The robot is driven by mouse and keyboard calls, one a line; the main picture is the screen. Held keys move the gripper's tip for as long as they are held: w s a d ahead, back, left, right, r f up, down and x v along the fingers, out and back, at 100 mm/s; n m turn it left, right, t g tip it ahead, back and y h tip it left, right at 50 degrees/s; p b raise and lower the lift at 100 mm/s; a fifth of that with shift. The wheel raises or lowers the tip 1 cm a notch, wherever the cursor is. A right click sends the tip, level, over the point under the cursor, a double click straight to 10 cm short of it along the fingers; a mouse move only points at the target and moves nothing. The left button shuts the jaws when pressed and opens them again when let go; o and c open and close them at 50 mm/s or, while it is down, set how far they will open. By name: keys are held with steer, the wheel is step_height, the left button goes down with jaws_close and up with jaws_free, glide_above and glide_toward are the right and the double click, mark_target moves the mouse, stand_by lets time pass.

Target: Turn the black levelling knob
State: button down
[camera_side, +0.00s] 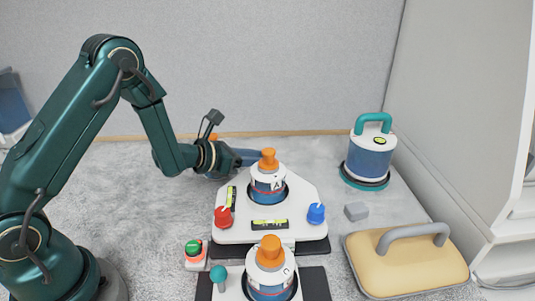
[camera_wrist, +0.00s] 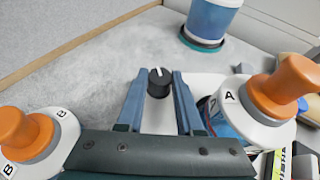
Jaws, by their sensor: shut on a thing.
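The black levelling knob (camera_wrist: 159,83) has a pale pointer mark on its top and sits at the edge of the white plate (camera_side: 302,194) in the wrist view. My gripper (camera_wrist: 159,76) is shut on it, with one blue-grey finger at each side. In the side view my gripper (camera_side: 244,157) reaches in low behind canister A (camera_side: 266,184), and the knob is hidden there. The plate also carries a red knob (camera_side: 223,217), a blue knob (camera_side: 316,213) and yellow-green level vials (camera_side: 269,225).
Orange-capped canister A (camera_wrist: 266,99) stands close right of my fingers. Canister B (camera_wrist: 30,140) is at the left; canister C (camera_side: 270,268) is in front. A teal-handled canister (camera_side: 369,155), grey block (camera_side: 356,211), yellow case (camera_side: 405,264) and button box (camera_side: 194,253) stand around.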

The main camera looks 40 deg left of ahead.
stand_by(0.3)
steer(key=c, duration=0.5)
jaws_free()
steer(key=shift+c, duration=0.2)
steer(key=shift+v, duration=2.55)
